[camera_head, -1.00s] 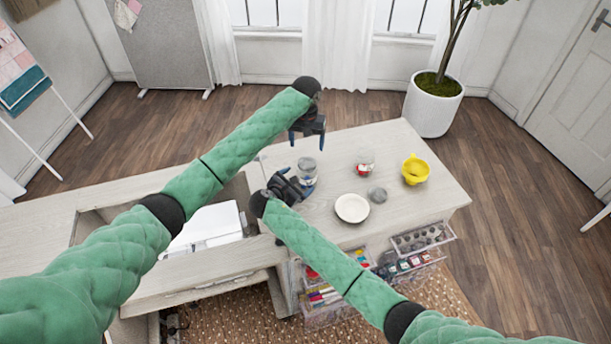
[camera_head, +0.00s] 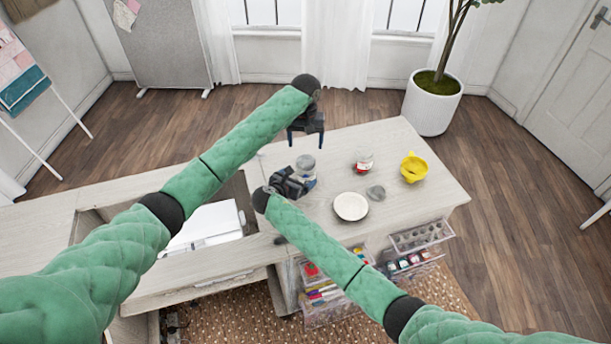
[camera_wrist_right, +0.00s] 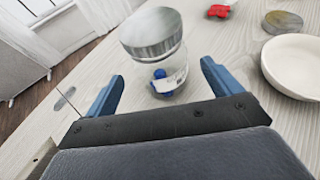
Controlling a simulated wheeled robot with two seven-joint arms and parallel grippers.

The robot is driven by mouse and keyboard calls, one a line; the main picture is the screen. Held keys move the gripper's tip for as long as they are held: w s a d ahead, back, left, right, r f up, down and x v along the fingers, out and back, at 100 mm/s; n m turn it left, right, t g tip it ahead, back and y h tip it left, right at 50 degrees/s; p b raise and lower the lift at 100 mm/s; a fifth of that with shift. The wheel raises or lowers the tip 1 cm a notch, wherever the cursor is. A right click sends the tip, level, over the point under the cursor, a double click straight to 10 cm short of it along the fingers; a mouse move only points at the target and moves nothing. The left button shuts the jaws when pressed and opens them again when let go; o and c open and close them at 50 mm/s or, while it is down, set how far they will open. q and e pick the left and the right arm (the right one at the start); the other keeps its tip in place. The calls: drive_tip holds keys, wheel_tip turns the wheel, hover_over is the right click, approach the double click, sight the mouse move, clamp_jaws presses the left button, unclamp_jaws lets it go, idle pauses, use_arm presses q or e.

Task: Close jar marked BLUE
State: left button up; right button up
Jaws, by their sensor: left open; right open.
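The clear glass jar with blue contents (camera_wrist_right: 168,80) shows in the right wrist view, with a white label whose writing I cannot read. A grey metal lid (camera_wrist_right: 152,33) sits on its mouth; I cannot tell whether it is tight. In the head view this jar (camera_head: 306,175) stands on the table, partly behind my right gripper (camera_head: 303,183). My right gripper (camera_wrist_right: 162,85) is open, its blue fingers on either side of the jar's near side, apparently not clamping it. My left gripper (camera_head: 306,138) is open and empty, above and beyond the jar.
Open clear drawers (camera_head: 422,236) jut from the cabinet's front.

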drive_tip(key=shift+x, duration=3.15)
